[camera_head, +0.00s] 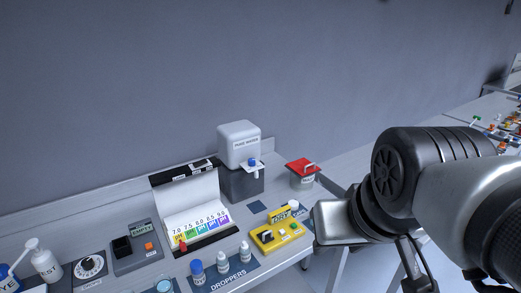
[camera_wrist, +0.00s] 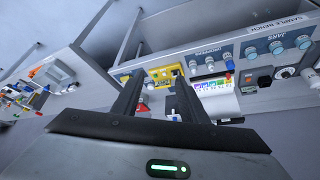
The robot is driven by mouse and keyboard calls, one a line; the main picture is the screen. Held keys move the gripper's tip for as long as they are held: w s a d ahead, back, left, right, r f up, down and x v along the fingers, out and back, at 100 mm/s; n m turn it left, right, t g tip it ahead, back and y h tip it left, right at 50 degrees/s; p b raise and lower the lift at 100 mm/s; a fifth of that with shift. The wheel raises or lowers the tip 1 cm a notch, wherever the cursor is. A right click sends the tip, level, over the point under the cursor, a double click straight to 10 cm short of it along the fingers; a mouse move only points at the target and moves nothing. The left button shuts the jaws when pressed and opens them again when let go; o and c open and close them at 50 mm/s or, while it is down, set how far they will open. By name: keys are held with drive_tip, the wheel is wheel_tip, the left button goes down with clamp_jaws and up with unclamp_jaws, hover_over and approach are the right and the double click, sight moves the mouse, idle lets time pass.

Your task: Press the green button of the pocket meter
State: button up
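In the head view, a yellow device (camera_head: 278,236) with a dark part and small pale spots lies near the bench's front right edge. A small yellow bar-shaped piece (camera_head: 285,212) with dark lettering sits just behind it. In the wrist view, yellow (camera_wrist: 165,75) shows beyond and between my fingers. My gripper (camera_wrist: 157,78) is open and empty, its two dark fingers spread apart, and touches nothing visible. In the head view my arm is at the right, off the bench.
A white-and-grey dispenser (camera_head: 240,160) and a red-lidded container (camera_head: 302,172) stand behind the yellow things. Another table (camera_head: 500,98) with small parts is far right.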

clamp_jaws()
idle(1.7)
